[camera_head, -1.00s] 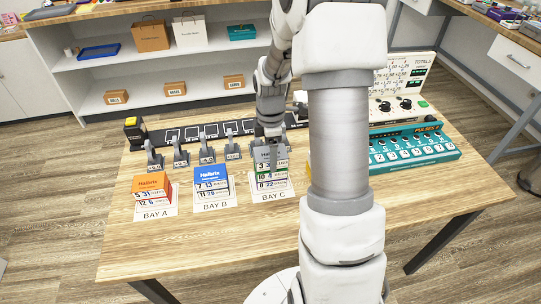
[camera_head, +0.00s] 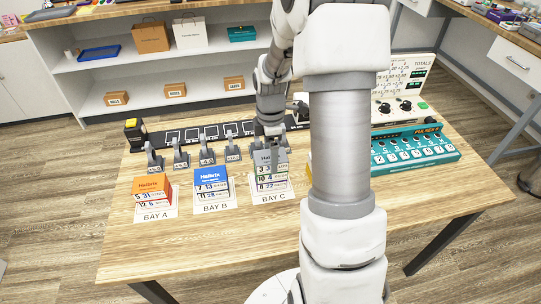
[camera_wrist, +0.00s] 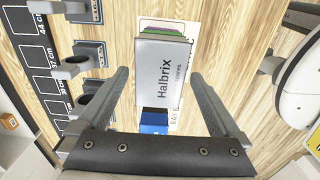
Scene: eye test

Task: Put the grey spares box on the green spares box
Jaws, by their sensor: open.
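The grey spares box (camera_wrist: 163,70) is in the middle of the wrist view, with its printed lid facing the camera. It also shows at the top of the BAY C stack (camera_head: 263,159) in the head view. The green spares box (camera_head: 273,177) is directly under it, and a green edge shows past the grey lid in the wrist view. A purple-marked box (camera_head: 273,186) is at the bottom. My gripper (camera_wrist: 160,76) is open, with one finger on each side of the grey box and visible gaps between. In the head view my gripper (camera_head: 271,157) partly hides the stack.
An orange box (camera_head: 152,183) stands at BAY A and a blue box (camera_head: 211,175) at BAY B. Grey upright brackets (camera_head: 206,153) line the dark strip (camera_head: 190,134) behind. A teal console (camera_head: 415,147) is at the right. The front of the table (camera_head: 215,245) is clear.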

